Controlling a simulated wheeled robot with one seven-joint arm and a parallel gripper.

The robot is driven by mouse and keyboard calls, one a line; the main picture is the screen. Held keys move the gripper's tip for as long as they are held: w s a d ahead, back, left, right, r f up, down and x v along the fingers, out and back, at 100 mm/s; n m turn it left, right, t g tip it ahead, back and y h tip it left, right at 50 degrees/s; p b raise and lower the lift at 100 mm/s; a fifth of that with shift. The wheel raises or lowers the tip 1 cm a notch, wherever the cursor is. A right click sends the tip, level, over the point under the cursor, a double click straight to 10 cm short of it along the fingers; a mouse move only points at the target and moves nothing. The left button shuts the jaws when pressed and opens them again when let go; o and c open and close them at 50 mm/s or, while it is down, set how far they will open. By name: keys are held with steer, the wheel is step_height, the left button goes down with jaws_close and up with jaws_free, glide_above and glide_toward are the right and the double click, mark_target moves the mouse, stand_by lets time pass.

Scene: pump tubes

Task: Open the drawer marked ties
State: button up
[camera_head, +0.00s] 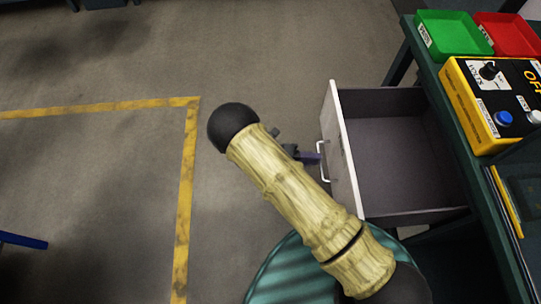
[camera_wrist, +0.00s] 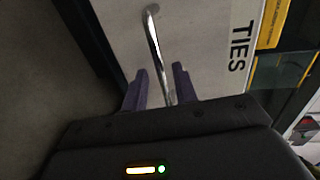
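The drawer marked TIES (camera_head: 408,160) is pulled well out from under the bench, and its inside looks empty in the head view. Its white front (camera_head: 340,150) faces left and carries a metal bar handle (camera_head: 322,160). In the wrist view the label TIES (camera_wrist: 241,46) is readable beside the handle (camera_wrist: 153,38). My gripper (camera_head: 312,157) is at the handle, partly hidden behind my arm in the head view. In the wrist view its two purple fingers (camera_wrist: 162,84) stand apart on either side of the bar, with a visible gap on the left.
The green bench (camera_head: 420,62) stands at the right with a green bin (camera_head: 452,35), a red bin (camera_head: 512,36) and a yellow control box (camera_head: 475,105).

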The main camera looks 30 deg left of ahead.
steer(key=v, duration=1.4)
steer(key=shift+a, duration=0.1)
